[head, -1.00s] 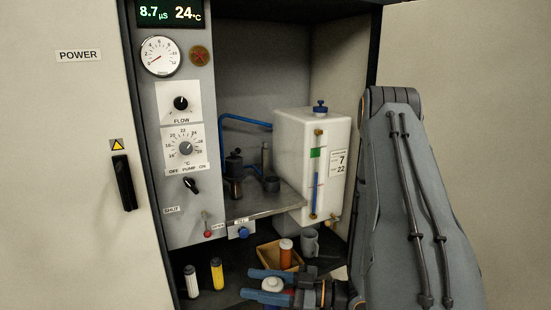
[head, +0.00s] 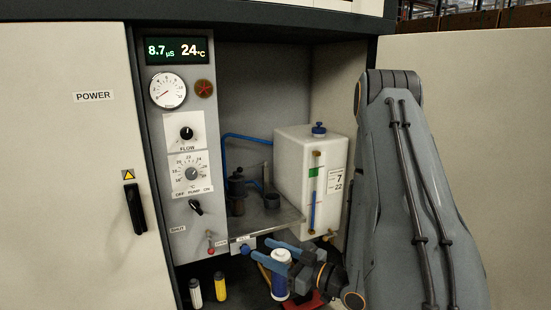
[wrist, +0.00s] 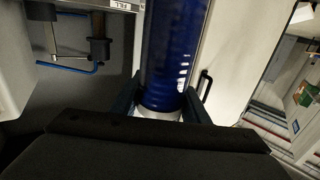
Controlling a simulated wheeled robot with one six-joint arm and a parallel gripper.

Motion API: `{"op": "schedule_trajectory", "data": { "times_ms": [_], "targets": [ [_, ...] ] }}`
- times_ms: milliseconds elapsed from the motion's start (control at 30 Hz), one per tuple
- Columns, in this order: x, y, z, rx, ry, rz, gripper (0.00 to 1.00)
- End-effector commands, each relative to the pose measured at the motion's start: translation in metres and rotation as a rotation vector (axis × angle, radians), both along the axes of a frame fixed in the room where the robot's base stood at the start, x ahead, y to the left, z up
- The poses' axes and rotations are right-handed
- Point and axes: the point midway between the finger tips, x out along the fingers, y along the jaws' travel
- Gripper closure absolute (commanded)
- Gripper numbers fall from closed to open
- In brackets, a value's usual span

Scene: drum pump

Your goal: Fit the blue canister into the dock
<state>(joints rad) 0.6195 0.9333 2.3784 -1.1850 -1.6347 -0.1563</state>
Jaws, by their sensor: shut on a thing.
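The blue canister (head: 280,284) has a white top and hangs roughly upright, low in front of the cabinet shelf. My gripper (head: 281,256) is shut on it near its white end, with one blue finger on each side. In the wrist view the canister's ribbed blue body (wrist: 172,55) stretches away between the dark fingers. No dock is labelled. A short dark cup (head: 272,201) stands on the metal shelf, right of a dark cylindrical fitting (head: 237,192); I cannot tell whether either is the dock. The canister is apart from and below both.
A white tank (head: 305,180) stands at the shelf's right. The shelf's front edge (head: 262,232) lies just above my gripper. White (head: 195,292) and yellow (head: 219,286) bottles stand below left. Something red (head: 305,301) lies low behind my gripper.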

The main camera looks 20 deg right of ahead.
Motion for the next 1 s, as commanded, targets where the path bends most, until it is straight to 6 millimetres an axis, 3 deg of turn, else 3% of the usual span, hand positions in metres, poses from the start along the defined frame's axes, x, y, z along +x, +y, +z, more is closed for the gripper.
{"op": "schedule_trajectory", "data": {
  "times_ms": [700, 1000],
  "targets": [
    [0.179, -0.139, 0.082, 0.002, -0.009, -0.923, 1.0],
    [0.231, -0.183, 0.105, 0.003, -0.006, -1.211, 1.0]
  ]
}}
